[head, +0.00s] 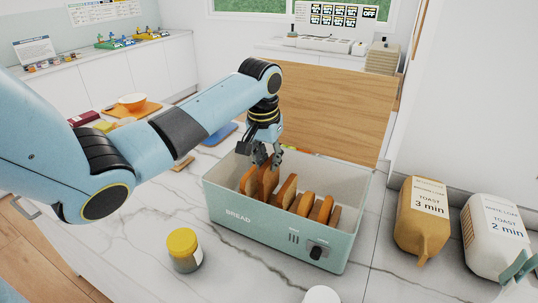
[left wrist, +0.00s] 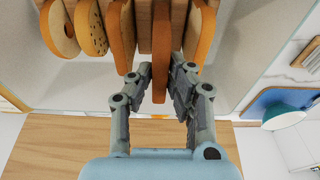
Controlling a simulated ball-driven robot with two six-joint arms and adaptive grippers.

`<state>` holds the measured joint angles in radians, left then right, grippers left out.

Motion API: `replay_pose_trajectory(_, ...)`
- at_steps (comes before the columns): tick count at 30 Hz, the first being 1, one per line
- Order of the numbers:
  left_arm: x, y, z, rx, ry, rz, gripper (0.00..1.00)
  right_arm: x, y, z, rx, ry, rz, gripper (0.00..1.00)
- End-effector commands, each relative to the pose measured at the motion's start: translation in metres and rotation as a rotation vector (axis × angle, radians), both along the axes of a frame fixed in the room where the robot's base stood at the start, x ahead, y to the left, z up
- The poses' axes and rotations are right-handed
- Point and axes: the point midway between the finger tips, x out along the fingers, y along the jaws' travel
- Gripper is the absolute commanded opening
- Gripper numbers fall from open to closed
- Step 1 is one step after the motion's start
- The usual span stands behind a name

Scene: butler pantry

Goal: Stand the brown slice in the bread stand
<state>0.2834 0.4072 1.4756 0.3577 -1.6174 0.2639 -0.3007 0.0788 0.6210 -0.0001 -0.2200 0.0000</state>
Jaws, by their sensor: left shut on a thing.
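The bread stand is a pale green open box marked BREAD (head: 238,217) on the counter. Several slices stand upright in a row inside it, with orange-brown crusts and paler faces. My left gripper (head: 267,158) reaches down into the back left part of the box. It is shut on one brown slice (head: 269,180), which is upright among the others. In the left wrist view the fingers (left wrist: 160,80) lie on both sides of this slice (left wrist: 161,50), seen edge-on. Neighbouring slices stand close on both sides. The slice's bottom edge is hidden. My right gripper is not in view.
A yellow-lidded jar (head: 184,249) stands left of the box. Two toast packs, brown (head: 422,225) and white (head: 494,235), stand at right. A wooden board (head: 335,105) rises behind the box. The marble counter in front is mostly clear.

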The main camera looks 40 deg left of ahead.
Motion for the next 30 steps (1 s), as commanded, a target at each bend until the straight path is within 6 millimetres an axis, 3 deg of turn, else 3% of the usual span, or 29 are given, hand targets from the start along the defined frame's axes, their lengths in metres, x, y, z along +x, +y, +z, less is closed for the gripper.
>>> replay_pose_trajectory(11,0.000,0.000,-0.006,0.000,0.000,0.000,0.00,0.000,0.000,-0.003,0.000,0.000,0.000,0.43)
replay_pose_trajectory(30,0.000,0.000,-0.041,0.000,0.001,0.000,0.00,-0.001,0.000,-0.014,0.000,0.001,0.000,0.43)
